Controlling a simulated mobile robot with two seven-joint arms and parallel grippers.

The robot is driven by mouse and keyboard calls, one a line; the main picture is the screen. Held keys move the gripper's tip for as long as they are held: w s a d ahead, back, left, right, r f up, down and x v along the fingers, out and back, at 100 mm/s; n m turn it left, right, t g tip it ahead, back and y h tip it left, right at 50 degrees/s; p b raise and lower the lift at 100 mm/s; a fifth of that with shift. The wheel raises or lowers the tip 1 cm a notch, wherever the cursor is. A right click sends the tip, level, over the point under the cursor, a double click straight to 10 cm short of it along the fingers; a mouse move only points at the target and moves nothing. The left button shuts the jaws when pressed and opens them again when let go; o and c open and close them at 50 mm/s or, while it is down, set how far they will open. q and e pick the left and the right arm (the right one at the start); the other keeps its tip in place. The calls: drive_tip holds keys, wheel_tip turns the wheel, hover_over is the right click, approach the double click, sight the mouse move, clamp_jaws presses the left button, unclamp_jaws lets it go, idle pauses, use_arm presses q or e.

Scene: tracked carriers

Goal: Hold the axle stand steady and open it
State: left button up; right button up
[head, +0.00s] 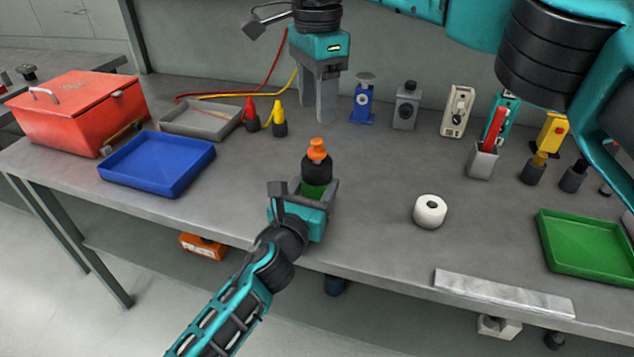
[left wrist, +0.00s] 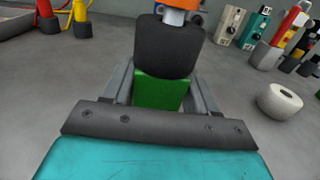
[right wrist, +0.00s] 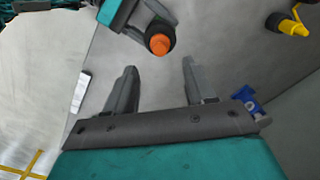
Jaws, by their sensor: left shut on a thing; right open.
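What I take for the axle stand (head: 316,168) stands near the table's front middle, upright, with a green block base, a dark round body and an orange top. My left gripper (head: 318,188) is shut on its green base (left wrist: 158,93), with a finger on each side; the dark body rises above the fingers. The right wrist view shows the orange top (right wrist: 159,45) from above, beyond the fingers. My right gripper (head: 321,112) is open and empty, fingers down, behind the stand and apart from it. The stand's underside is hidden.
A blue tray (head: 155,165), grey tray (head: 200,120) and red box (head: 78,110) are at left. Red and yellow cone-tipped things (head: 279,119) stand behind the stand. A white roll (head: 430,211), metal bar (head: 503,292) and green tray (head: 590,245) are at right. Several small devices line the back.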

use_arm(q)
drive_tip(key=shift+c, duration=0.6)
use_arm(e)
drive_tip(key=shift+f, duration=0.1)
drive_tip(key=shift+c, duration=0.2)
drive_tip(key=s+a+f+m+g+y, duration=0.1)
drive_tip(key=s+a+f+g+y, duration=0.15)
drive_tip(key=s+a+y, duration=0.45)
drive_tip(key=s+a+f+m+g+y, duration=0.1)
drive_tip(key=s+a+f+y, duration=0.15)
drive_tip(key=a, duration=0.75)
drive_tip(key=s+a+r+m+t+y, duration=0.1)
drive_tip(key=s+a+r+m+y, duration=0.4)
drive_tip(key=r+m+y, duration=0.45)
drive_tip(key=w+d+r+m+t, duration=0.1)
drive_tip(key=w+d+m+t, duration=0.2)
drive_tip(key=m+t, duration=0.4)
drive_tip(key=w+d+r+m+t+h, duration=0.15)
drive_tip(key=d+m+t, duration=0.25)
drive_tip(key=m, duration=0.5)
drive_tip(key=w+d+m+t, duration=0.3)
drive_tip(key=m+t, duration=0.3)
drive_tip(key=m, duration=0.2)
drive_tip(key=m+h, duration=1.1)
drive_tip(key=m, duration=0.8)
approach(320, 144)
drive_tip(key=w, duration=0.1)
drive_tip(key=shift+n+g+y, duration=0.25)
drive_tip(key=shift+y, duration=0.1)
drive_tip(key=x, duration=1.2)
